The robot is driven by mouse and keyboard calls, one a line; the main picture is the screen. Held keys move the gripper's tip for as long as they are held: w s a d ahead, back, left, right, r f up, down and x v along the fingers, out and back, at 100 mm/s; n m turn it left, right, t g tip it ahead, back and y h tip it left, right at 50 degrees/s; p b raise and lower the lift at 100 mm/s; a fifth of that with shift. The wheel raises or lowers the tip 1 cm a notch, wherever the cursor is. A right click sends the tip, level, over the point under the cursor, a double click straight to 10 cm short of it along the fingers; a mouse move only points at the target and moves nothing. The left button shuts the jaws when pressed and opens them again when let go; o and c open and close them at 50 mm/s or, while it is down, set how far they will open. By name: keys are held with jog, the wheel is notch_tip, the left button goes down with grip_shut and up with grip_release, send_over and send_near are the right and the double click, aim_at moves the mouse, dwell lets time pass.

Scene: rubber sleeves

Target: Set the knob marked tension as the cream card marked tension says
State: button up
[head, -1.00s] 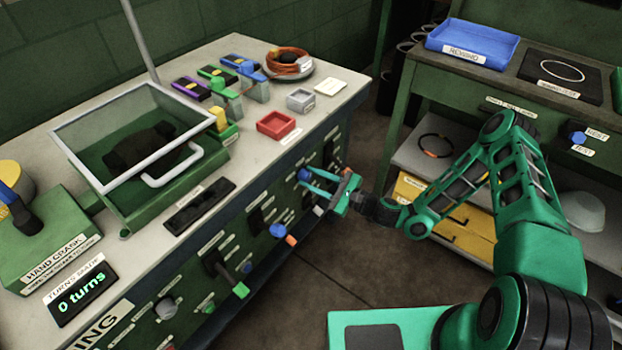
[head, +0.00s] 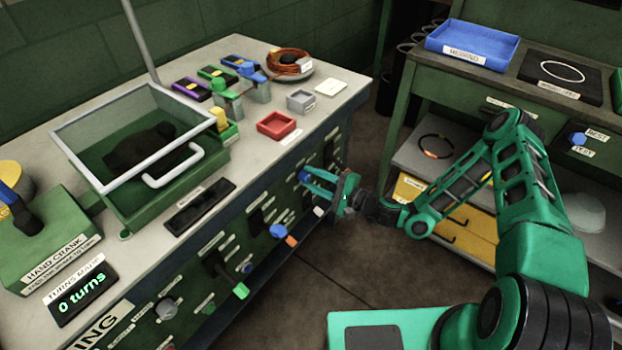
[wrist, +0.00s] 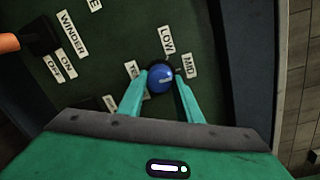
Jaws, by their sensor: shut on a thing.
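The blue knob (wrist: 160,78) is on the green front panel, with labels LOW (wrist: 167,40) and MID (wrist: 188,65) beside it. Another label at its left, starting "TE", is partly hidden by a finger. My gripper (wrist: 159,82) is shut on this knob, one finger on each side. In the head view my gripper (head: 314,182) reaches the bench front, and the knob (head: 303,175) shows at its fingertips. I cannot clearly read which mark the knob points to. A cream card (head: 331,88) lies on the bench top; its writing is too small to read.
An orange-ended lever (wrist: 10,42) by the WINDER label (wrist: 73,34) is left of the knob. Other levers, including a green-ended one (head: 240,290), stick out of the panel. A red tray (head: 277,125) sits above on the bench. The floor before the bench is clear.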

jog(key=shift+w+d, duration=0.1)
jog(key=shift+d, duration=0.1)
jog(key=o, duration=0.9)
jog(key=shift+c, duration=0.2)
jog(key=shift+o, duration=0.8)
jog(key=shift+a, duration=0.1)
jog(key=f+v, duration=0.1)
jog(key=v, duration=0.9)
jog(key=shift+s+d+r, duration=0.25)
jog(key=shift+d+r, duration=0.1)
jog(key=shift+r, duration=0.05)
